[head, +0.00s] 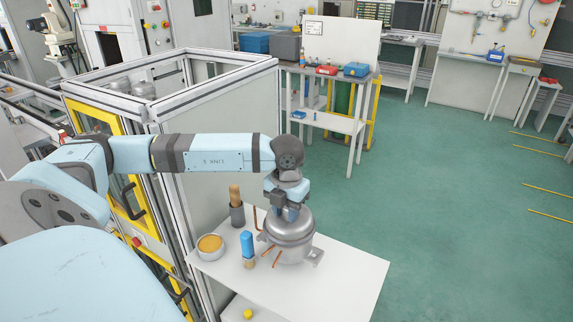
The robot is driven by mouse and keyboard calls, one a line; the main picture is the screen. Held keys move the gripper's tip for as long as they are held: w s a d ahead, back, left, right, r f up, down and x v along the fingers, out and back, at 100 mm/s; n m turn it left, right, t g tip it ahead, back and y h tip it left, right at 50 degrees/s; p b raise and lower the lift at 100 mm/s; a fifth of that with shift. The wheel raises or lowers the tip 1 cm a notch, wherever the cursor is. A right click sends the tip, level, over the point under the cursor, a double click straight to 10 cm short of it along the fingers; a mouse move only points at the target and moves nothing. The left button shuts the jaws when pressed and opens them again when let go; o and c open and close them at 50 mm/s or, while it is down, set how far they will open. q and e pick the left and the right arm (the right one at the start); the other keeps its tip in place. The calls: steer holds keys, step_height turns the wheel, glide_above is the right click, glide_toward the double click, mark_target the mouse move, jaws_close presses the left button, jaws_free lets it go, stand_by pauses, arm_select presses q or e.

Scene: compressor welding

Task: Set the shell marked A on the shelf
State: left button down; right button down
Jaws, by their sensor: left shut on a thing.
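A grey metal compressor shell (291,241) with copper pipes and a mounting foot is at the white tabletop (345,283). No letter A is readable on it from here. My left gripper (283,211) points down at the top of the shell and is shut on it. I cannot tell whether the shell's underside touches the tabletop. My right gripper is out of view. Which surface is the shelf is not marked.
Left of the shell stand a blue-topped brush (247,247), a bowl with yellow-orange contents (210,244) and a dark cup with a wooden-handled tool (237,212). A yellow-framed machine enclosure (220,120) rises behind. The tabletop's right side is clear.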

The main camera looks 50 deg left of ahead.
mark_target(287, 217)
arm_select(q)
step_height(287, 217, down, 4)
steer(key=shift+f, duration=0.15)
stand_by(0.3)
steer(key=shift+f, duration=0.2)
steer(key=c, duration=0.8)
jaws_free()
steer(key=shift+r, duration=0.1)
steer(key=shift+r+p, duration=0.25)
steer(key=shift+p, duration=0.05)
steer(key=shift+r, duration=0.4)
step_height(287, 217, up, 11)
steer(key=b, duration=0.1)
